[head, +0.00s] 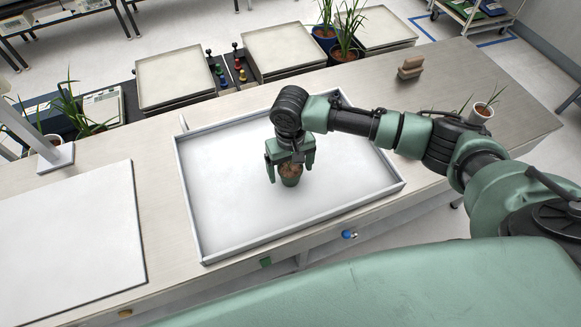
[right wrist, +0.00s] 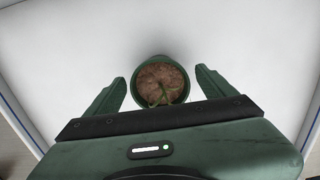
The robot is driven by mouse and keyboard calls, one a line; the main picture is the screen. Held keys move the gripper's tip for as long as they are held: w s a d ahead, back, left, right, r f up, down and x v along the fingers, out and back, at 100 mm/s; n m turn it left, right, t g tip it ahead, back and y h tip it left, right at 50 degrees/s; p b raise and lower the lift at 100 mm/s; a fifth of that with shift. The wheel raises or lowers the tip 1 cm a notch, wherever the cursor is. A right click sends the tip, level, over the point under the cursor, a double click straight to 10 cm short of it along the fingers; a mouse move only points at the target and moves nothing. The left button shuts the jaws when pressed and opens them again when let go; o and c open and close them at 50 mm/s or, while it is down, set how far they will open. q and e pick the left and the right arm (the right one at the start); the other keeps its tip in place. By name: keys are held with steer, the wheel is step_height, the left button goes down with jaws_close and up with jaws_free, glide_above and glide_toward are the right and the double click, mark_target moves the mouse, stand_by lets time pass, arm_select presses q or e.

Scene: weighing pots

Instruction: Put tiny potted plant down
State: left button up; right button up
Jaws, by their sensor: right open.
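The tiny potted plant (head: 290,180) is a small green pot with brown soil and a little green sprout. It stands upright in the white tray (head: 226,215) on the bench. In the right wrist view the pot (right wrist: 160,82) shows from above, between the two fingers. My right gripper (head: 291,172) is open around the pot, with a gap to each finger in the right wrist view. The far side of the pot is hidden by the gripper in the head view. My left gripper is not in view.
A white board (head: 75,240) lies on the bench at the left. Square weighing pans (head: 175,78) line the back. The tray's left part is clear.

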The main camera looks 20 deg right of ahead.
step_height(320, 180, up, 12)
steer(key=shift+r+b, duration=0.15)
steer(key=shift+b, duration=0.45)
